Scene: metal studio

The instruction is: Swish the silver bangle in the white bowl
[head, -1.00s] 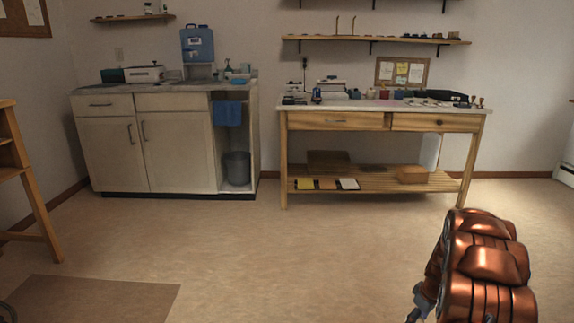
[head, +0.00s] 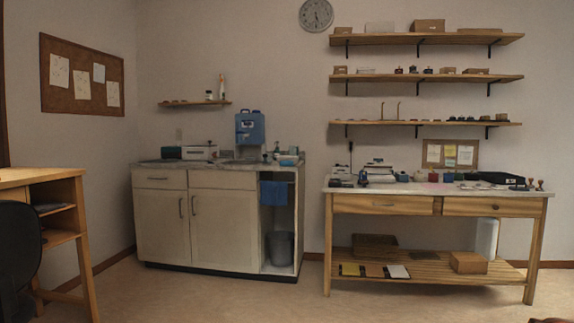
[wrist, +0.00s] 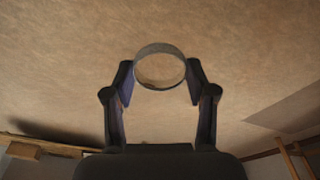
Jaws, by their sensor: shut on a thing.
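The silver bangle (wrist: 160,47) shows in the wrist view as a grey ring. My gripper (wrist: 160,80) is shut on it, with one finger at each side of the ring, and holds it above the floor. In the head view neither the bangle nor my gripper shows. I cannot make out a white bowl for certain; a small pale and blue item (head: 288,160) on the right of the sink cabinet's counter is too small to tell.
The sink cabinet (head: 161,224) stands at centre left, with a blue water jug (head: 250,127) on top. A wooden workbench (head: 382,205) stands at right, crowded with small tools. A desk (head: 66,183) and dark chair (head: 18,255) are at left. The floor between is clear.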

